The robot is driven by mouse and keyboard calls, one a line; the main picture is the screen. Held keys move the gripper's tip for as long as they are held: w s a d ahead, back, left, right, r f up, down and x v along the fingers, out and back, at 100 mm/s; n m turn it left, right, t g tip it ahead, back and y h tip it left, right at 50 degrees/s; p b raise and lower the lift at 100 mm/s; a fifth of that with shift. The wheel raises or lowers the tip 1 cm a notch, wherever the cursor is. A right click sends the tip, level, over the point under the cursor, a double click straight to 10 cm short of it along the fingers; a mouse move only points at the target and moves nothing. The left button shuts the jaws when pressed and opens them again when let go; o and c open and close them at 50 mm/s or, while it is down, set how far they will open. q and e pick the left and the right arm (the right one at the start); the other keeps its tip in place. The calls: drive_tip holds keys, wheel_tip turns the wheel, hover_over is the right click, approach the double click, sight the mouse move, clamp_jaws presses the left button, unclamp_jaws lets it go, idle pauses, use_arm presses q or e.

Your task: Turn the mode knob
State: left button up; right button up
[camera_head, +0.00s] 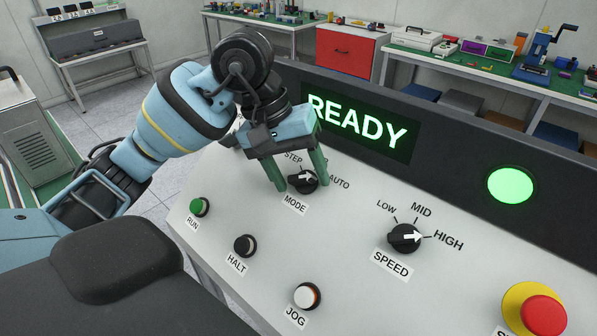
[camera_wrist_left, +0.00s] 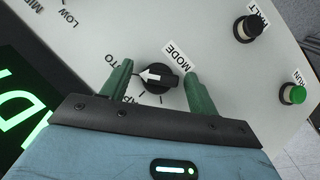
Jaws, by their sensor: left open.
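The mode knob (camera_head: 303,182) is black with a white arrow, on the sloping pale panel. In the head view its arrow points right and slightly up, toward the AUTO side. The knob also shows in the left wrist view (camera_wrist_left: 158,78). My left gripper (camera_head: 296,180) is open, its green fingers on either side of the knob. In the left wrist view (camera_wrist_left: 158,84), small gaps show between knob and fingers. My right gripper is not in view.
The speed knob (camera_head: 404,238), pointing to HIGH, is right of the mode knob. The green RUN (camera_head: 199,207), black HALT (camera_head: 245,246) and white JOG (camera_head: 305,296) buttons are in front. A red stop button (camera_head: 543,317) is lower right. The display (camera_head: 357,122) reads READY; a green lamp (camera_head: 511,185) glows.

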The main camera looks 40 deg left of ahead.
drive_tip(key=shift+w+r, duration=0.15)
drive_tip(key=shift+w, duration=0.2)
use_arm(q)
drive_tip(key=c, duration=1)
drive_tip(key=shift+f+n+h+b, duration=0.2)
drive_tip(key=shift+n+h+b, duration=0.2)
drive_tip(key=shift+n+b, duration=0.2)
drive_tip(key=n+t+h+b, duration=0.1)
drive_tip(key=n+b, duration=0.1)
drive_tip(key=n+t+h+b, duration=0.1)
drive_tip(key=n+b, duration=0.1)
drive_tip(key=shift+a+f, duration=0.1)
drive_tip(key=shift+f, duration=0.1)
drive_tip(key=n+t+b, duration=0.2)
drive_tip(key=n+b, duration=0.1)
drive_tip(key=shift+s+r+h, duration=0.1)
drive_tip(key=shift+h, duration=0.3)
drive_tip(key=shift+r+n+t+b, duration=0.15)
drive_tip(key=shift+n+t+b, duration=0.15)
drive_tip(key=shift+n+b, duration=0.35)
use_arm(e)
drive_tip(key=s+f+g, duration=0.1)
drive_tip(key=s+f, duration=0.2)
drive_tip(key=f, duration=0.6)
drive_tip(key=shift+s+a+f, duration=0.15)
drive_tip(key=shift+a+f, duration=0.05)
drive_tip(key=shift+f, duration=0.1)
